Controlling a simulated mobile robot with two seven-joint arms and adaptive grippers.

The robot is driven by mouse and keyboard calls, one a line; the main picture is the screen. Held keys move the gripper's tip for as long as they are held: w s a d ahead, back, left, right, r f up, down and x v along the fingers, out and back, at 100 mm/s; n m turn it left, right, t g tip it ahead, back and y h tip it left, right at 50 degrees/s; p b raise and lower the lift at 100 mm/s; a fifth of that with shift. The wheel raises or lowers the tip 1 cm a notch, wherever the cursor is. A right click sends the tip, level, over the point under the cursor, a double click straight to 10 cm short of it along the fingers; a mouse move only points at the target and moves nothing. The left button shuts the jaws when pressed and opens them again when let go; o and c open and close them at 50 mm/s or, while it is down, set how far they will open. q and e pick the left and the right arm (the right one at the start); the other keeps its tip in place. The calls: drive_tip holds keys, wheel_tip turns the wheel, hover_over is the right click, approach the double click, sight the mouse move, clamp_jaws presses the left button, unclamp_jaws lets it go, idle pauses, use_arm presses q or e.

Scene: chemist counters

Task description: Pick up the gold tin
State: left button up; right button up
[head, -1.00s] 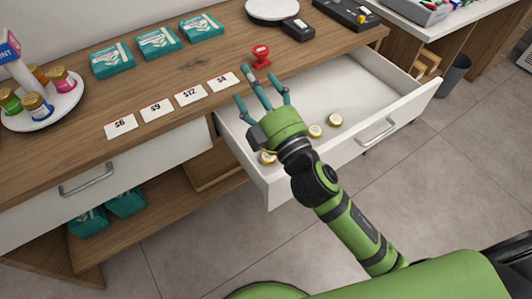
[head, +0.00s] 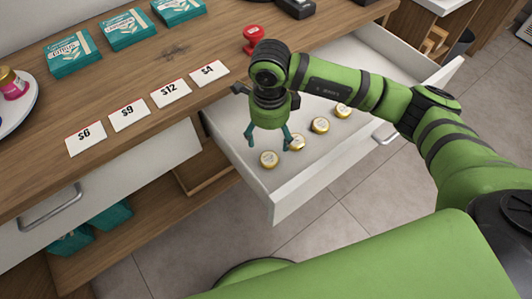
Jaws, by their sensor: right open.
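Several small round gold tins with pale tops lie in a row in the open white drawer. The nearest gold tin (head: 269,159) lies just below my right gripper in the picture; another gold tin (head: 297,142) lies close to its right finger, partly hidden. Two more gold tins (head: 320,125) (head: 343,110) lie further right. My right gripper (head: 268,140) points down over the drawer, fingers spread, with nothing between them. I cannot tell whether a finger touches a tin. My left gripper is not in view.
The drawer (head: 300,185) has raised walls around the tins. On the wooden counter (head: 165,55) are price cards (head: 129,115), teal boxes (head: 128,29) and a red stamp (head: 253,38). A white round stand (head: 30,105) with a pink jar is at left.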

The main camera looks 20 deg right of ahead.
sight(269, 158)
drive_tip(key=f, duration=0.2)
drive_tip(key=s+f, duration=0.1)
drive_tip(key=shift+a, duration=0.25)
wheel_tip(269, 158, down, 6)
drive_tip(key=shift+w+d+r+p, duration=0.1)
drive_tip(key=shift+w+p, duration=0.05)
drive_tip(key=shift+p, duration=0.35)
drive_tip(key=c, duration=1.2)
